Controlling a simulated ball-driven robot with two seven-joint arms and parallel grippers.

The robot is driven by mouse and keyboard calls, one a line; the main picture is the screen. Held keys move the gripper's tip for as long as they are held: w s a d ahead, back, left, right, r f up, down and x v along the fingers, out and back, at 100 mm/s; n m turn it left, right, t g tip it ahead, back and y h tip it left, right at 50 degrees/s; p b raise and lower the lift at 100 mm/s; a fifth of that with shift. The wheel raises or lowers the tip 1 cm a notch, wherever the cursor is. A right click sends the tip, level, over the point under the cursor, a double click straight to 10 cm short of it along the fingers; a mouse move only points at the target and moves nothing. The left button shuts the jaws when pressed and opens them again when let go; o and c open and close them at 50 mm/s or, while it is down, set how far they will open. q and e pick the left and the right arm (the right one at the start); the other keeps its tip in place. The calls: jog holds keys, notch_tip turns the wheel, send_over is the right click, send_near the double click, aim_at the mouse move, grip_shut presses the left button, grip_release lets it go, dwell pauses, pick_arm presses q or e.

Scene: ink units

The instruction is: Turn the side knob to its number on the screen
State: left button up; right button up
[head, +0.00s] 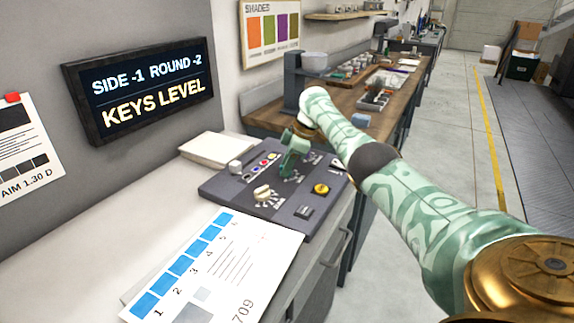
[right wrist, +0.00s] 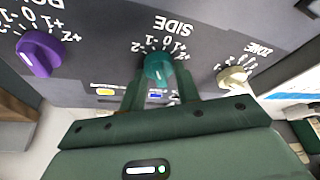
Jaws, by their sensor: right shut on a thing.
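The screen (head: 140,88) on the wall reads "SIDE -1 ROUND -2" over "KEYS LEVEL". The control panel (head: 222,188) lies on the bench below it. My right gripper (head: 287,168) reaches down onto the panel. In the right wrist view the teal knob (right wrist: 158,68) sits under the upside-down label SIDE, with a scale from -2 to +2. My right gripper (right wrist: 158,84) is shut on this knob, one finger on each side. Where the knob's pointer stands is not clear. In the head view my gripper hides the knob. My left gripper is not in view.
A purple knob (right wrist: 38,52) and a cream ZONE knob (right wrist: 232,78) flank the teal one. A yellow knob (head: 321,188) and a white knob (head: 235,167) are also on the panel. A printed sheet (head: 225,265) lies in front, a paper stack (head: 215,148) behind.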

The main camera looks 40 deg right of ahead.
jog(key=shift+f, duration=0.1)
jog(key=o, duration=1)
pick_arm(q)
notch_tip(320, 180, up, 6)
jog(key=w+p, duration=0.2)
jog(key=p, duration=0.4)
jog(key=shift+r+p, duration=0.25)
jog(key=shift+p, duration=0.1)
pick_arm(e)
jog(key=v, duration=1.6)
jog(key=shift+r, duration=0.2)
